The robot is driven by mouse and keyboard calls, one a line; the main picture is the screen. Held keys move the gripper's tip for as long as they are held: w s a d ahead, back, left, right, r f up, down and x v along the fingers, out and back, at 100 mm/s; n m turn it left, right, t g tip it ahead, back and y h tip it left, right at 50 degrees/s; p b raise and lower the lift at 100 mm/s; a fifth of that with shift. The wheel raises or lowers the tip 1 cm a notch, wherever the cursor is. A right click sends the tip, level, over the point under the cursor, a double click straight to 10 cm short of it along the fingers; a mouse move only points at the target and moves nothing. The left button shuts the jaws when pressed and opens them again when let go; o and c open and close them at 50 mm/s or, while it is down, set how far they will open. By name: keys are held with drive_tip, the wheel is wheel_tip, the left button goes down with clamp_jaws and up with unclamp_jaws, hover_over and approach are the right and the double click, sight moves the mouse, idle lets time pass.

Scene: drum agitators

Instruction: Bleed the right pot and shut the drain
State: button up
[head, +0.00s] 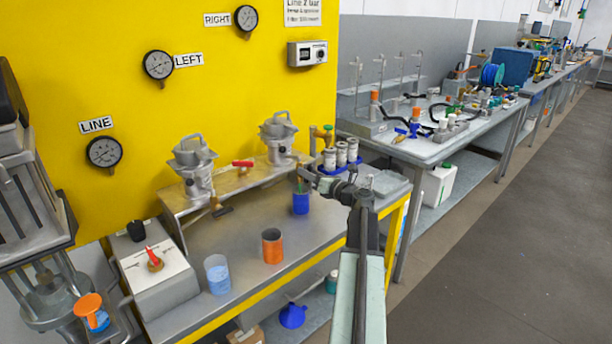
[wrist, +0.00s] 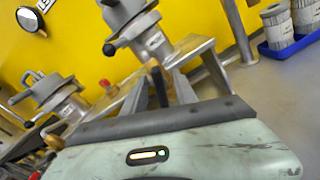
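The right pot (head: 279,135) is a grey metal housing on the raised shelf, left of my gripper; it also shows in the wrist view (wrist: 140,30). My gripper (head: 308,176) is just below and right of it. In the wrist view my two dark fingers (wrist: 162,88) stand apart, on either side of a tan, brass-like piece (wrist: 156,80) below the right pot, probably its drain. Whether they press on it I cannot tell. A blue cup (head: 301,204) stands under the right pot, near my gripper. The RIGHT gauge (head: 246,18) is on the yellow wall; its reading is too small to tell.
The left pot (head: 193,165) stands on the shelf, its dark-handled drain (head: 221,210) below. A red handle (head: 243,163) lies between the pots.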

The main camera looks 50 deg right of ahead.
drive_tip(key=shift+w, duration=0.15)
clamp_jaws()
drive_tip(key=shift+a+n, duration=0.1)
drive_tip(key=shift+n, duration=2.2)
unclamp_jaws()
drive_tip(key=s, duration=0.7)
drive_tip(key=shift+s+a, duration=0.3)
drive_tip(key=shift+s, duration=0.1)
